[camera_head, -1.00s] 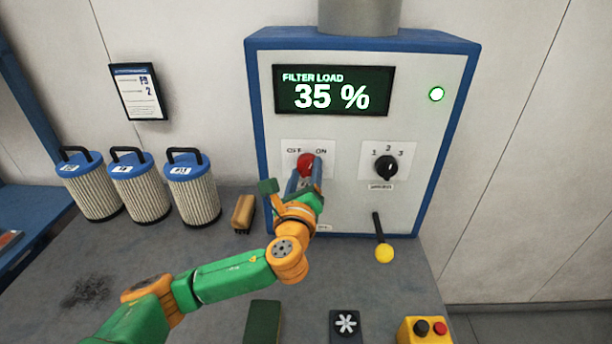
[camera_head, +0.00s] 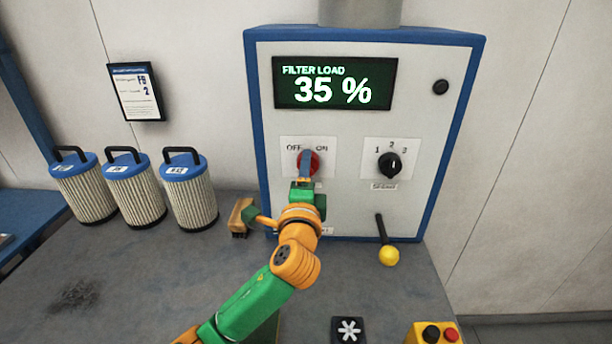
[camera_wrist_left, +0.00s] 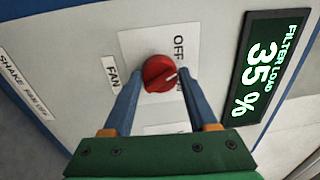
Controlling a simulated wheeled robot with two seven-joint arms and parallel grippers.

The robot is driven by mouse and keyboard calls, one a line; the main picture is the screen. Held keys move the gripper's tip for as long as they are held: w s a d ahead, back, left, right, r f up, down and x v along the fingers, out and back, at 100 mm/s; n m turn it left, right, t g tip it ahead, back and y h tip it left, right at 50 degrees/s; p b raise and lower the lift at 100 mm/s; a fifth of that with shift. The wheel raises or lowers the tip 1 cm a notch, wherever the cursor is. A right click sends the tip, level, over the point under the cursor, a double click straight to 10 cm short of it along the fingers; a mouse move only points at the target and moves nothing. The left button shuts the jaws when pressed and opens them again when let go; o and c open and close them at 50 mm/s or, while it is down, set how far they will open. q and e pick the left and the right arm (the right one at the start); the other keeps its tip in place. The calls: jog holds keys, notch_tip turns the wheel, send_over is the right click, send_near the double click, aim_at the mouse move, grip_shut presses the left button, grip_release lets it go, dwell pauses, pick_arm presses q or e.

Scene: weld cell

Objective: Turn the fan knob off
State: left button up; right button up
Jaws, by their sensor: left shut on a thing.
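The red fan knob (camera_head: 315,163) sits on a white plate marked OFF and ON, low on the left of the panel front. In the left wrist view the knob (camera_wrist_left: 155,72) lies between my two blue fingers, with the FAN label beside it. My left gripper (camera_head: 307,160) is shut on the knob; in the head view a finger covers its middle. A short white mark shows on the knob's edge, but its exact setting is hard to tell. The round lamp (camera_head: 440,87) at the panel's upper right is dark. My right gripper is not in view.
A black three-position knob (camera_head: 390,164) is right of the fan knob, with a yellow-tipped lever (camera_head: 388,255) below. The display (camera_head: 335,83) reads 35 %. A brush (camera_head: 241,216) and several filters (camera_head: 190,200) stand left of the panel. A yellow button box (camera_head: 432,334) is front right.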

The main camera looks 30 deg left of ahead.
pick_arm(q)
jog(key=shift+f+n+y+b, duration=0.1)
jog(key=shift+n+y+b, duration=0.3)
jog(key=shift+n, duration=1.8)
jog(key=o, duration=1.4)
jog(key=shift+c, duration=0.2)
jog(key=shift+d, duration=0.1)
jog(key=b+v, duration=0.2)
jog(key=v, duration=0.5)
jog(key=shift+g, duration=0.3)
